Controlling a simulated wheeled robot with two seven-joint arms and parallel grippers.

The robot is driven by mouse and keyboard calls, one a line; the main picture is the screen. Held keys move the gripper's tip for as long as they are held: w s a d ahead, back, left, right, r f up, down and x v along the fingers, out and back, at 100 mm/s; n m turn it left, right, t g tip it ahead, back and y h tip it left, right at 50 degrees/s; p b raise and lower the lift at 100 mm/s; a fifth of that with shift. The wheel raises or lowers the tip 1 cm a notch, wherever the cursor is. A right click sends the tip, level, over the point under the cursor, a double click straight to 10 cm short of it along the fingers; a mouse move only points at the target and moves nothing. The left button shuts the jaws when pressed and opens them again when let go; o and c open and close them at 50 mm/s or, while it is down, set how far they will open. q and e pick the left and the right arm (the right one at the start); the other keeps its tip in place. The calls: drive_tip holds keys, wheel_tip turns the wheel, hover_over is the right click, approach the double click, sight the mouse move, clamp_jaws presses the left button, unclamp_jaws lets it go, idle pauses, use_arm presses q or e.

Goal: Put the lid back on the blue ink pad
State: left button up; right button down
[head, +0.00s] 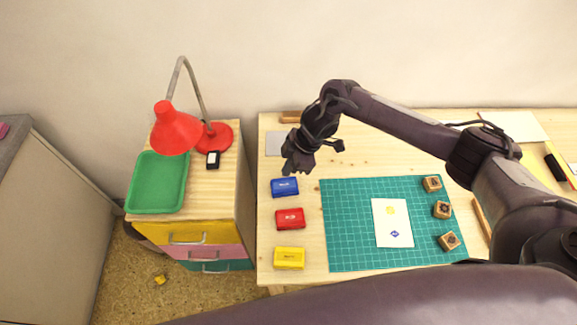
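The blue ink pad (285,187) sits near the left edge of the wooden table, at the back of a column of three pads. Its top is blue with a small pale mark, like the tops of the other two pads; no separate blue lid shows. My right gripper (293,171) is just behind and above the blue pad, pointing down. I cannot tell whether it touches the pad or how far its fingers are apart. Nothing is visible in it. My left gripper is not in view.
A red pad (290,218) and a yellow pad (289,258) stand in front of the blue one. A green mat (350,240) with a printed card (391,228) and wooden stamps (441,209) lies to the right. A drawer cabinet with a green tray (183,180) and red lamp (175,130) stands left.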

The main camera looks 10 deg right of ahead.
sight(284, 184)
drive_tip(key=shift+f, duration=0.25)
drive_tip(key=shift+f+b, duration=2.2)
drive_tip(key=shift+f, duration=0.55)
drive_tip(key=shift+r, duration=0.15)
wheel_tip(284, 184, up, 7)
drive_tip(key=p, duration=0.6)
drive_tip(key=shift+p, duration=0.35)
drive_tip(key=shift+f, duration=0.2)
